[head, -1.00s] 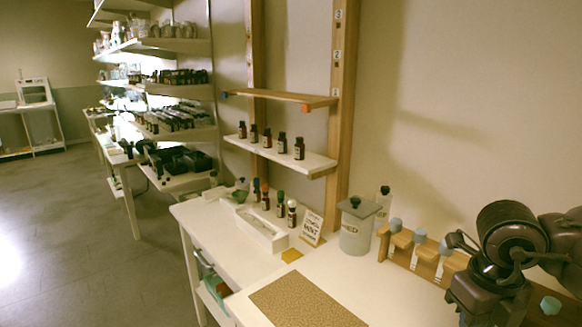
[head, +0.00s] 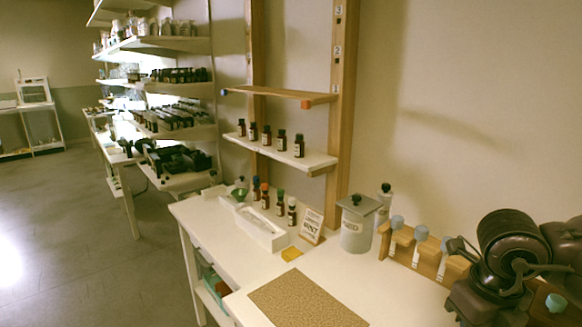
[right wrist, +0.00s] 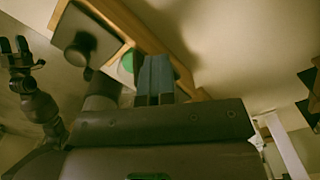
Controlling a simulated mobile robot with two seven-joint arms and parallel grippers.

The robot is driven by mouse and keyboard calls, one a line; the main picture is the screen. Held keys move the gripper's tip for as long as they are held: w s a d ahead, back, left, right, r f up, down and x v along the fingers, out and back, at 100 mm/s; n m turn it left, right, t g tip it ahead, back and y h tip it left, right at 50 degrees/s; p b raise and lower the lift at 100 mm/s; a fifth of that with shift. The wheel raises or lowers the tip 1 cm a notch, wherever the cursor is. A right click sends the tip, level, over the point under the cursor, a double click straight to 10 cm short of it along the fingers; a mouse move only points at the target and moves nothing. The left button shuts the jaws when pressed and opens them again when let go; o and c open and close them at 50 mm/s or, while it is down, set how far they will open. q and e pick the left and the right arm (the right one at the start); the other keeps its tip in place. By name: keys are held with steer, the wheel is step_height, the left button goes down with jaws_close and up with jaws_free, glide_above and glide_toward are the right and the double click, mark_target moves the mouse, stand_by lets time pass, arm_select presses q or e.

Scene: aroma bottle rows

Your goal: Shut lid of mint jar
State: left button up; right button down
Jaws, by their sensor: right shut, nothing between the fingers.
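A pale grey jar (head: 356,236) stands on the white table in the head view. Its label is too small to read. A flat square lid (head: 362,203) with a black knob lies over its mouth; I cannot tell whether it is fully seated. The lid also shows at upper left in the right wrist view (right wrist: 70,28). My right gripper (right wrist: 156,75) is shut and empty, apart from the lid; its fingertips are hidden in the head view. A dark forked gripper, seemingly my left (right wrist: 14,50), shows at far left with its prongs apart. It is not in the head view.
A wooden rack (head: 428,258) with blue-capped tubes stands right of the jar, and a grey bottle (head: 384,205) is behind it. A small mint sign (head: 311,226) stands to its left. A brown mat (head: 305,300) lies in front, and a shelf (head: 300,158) holds several brown bottles.

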steer(key=shift+s+a+f, duration=0.65)
steer(key=shift+s+f, duration=0.1)
steer(key=shift+s, duration=0.05)
steer(key=shift+s+a, duration=0.7)
steer(key=shift+a, duration=0.1)
arm_select(q)
steer(key=shift+s+a+r, duration=0.1)
steer(key=shift+a+r, duration=0.1)
steer(key=shift+a, duration=0.1)
arm_select(e)
steer(key=shift+s+a+r, duration=0.1)
steer(key=shift+s+a, duration=0.4)
steer(key=shift+a, duration=0.3)
arm_select(q)
steer(key=shift+w+d+r+p, duration=0.2)
steer(key=shift+w+r+p, duration=0.1)
steer(key=shift+w+p, duration=0.15)
arm_select(e)
steer(key=shift+s+a, duration=0.45)
steer(key=shift+a, duration=0.2)
arm_select(q)
steer(key=shift+w+r, duration=0.15)
steer(key=shift+w, duration=0.1)
arm_select(e)
steer(key=shift+r, duration=0.1)
